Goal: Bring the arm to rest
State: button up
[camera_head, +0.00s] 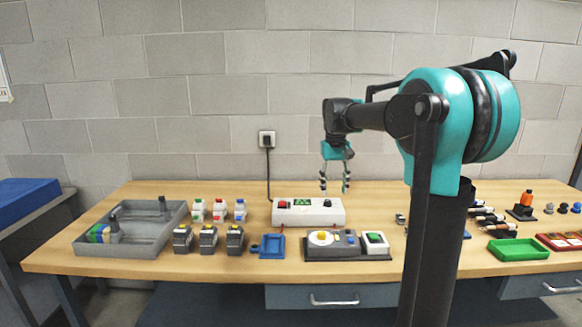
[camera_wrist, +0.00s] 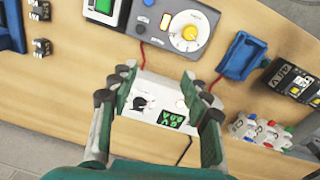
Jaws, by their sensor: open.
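My gripper (camera_head: 335,180) hangs pointing down above the back of the wooden bench, at the end of my teal and black arm. In the wrist view my gripper (camera_wrist: 165,95) has its two fingers spread apart with nothing between them. Below the gripper lies a white power unit (camera_head: 308,211) with a green display and a red switch. It also shows between and beyond the fingers in the wrist view (camera_wrist: 150,97). The fingertips appear above the unit and apart from it. My arm's column hides part of the bench to the right.
A grey tray (camera_head: 135,248) stands at the bench's left. A blue holder (camera_head: 270,246) and a control panel (camera_head: 334,250) lie in front. A green tray (camera_head: 518,249) is at right. A wall socket (camera_head: 267,140) has a hanging cable.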

jog(key=s+d+f, duration=0.1)
jog(key=s+f, duration=0.3)
jog(key=s+d+f+t, duration=0.1)
jog(key=s+f, duration=0.3)
jog(key=s+d+f+t, duration=0.1)
jog(key=s+f, duration=0.3)
jog(key=shift+s+d+f+m, duration=0.15)
jog(key=shift+s+f+m, duration=0.15)
jog(key=shift+m, duration=0.1)
jog(key=s+d+f+t, duration=0.1)
jog(key=s+f+t, duration=0.1)
jog(key=s+f, duration=0.9)
jog(key=s, duration=0.3)
jog(key=shift+d+f+m, duration=0.2)
jog(key=shift+d+m, duration=0.1)
jog(key=shift+m, duration=0.1)
